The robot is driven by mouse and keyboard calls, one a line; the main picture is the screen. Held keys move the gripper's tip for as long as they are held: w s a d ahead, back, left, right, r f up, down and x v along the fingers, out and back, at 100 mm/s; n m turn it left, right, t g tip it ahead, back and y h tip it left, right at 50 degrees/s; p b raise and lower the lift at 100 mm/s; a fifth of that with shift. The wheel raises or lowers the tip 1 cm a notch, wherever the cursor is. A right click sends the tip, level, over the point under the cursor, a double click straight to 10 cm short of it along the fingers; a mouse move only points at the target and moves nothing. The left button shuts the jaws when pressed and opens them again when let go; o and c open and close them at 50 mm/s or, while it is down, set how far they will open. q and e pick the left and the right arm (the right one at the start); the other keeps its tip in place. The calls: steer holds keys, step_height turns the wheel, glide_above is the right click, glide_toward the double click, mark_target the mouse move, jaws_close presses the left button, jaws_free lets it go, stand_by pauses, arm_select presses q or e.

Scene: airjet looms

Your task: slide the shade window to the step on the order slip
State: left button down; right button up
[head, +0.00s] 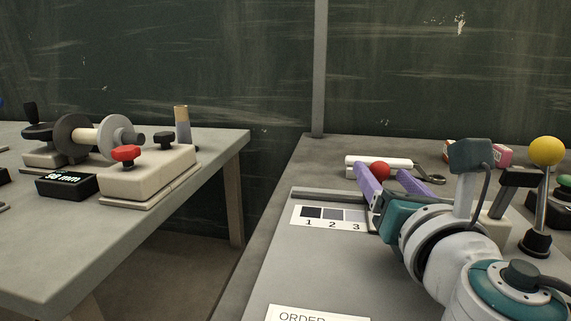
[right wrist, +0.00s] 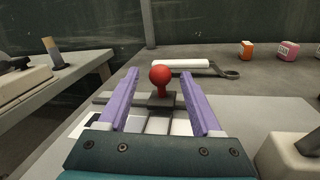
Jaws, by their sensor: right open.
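The shade scale (head: 318,212) is a white card with grey patches and the numbers 1, 2 and 3 showing. A dark rail (head: 325,193) runs along its back edge. The slide's red ball knob (right wrist: 160,76) stands on a dark block (right wrist: 162,101); the knob also shows in the head view (head: 380,170). My right gripper (head: 383,176) is open, its purple fingers on either side of the knob, with gaps visible in the right wrist view. The gripper hides the scale's right part. The order slip (head: 300,317) shows only its top edge, reading "ORDER"; its step is out of view.
A white-handled tool with a ring end (right wrist: 190,66) lies behind the knob. A yellow ball lever (head: 546,151) stands at right. Small orange and pink items (right wrist: 287,50) lie at the back. A left table (head: 60,245) holds a spool device and a display.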

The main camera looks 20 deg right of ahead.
steer(key=b+x, duration=0.1)
steer(key=x, duration=0.4)
steer(key=shift+w+d, duration=0.2)
steer(key=shift+w, duration=0.15)
jaws_close()
stand_by(1.1)
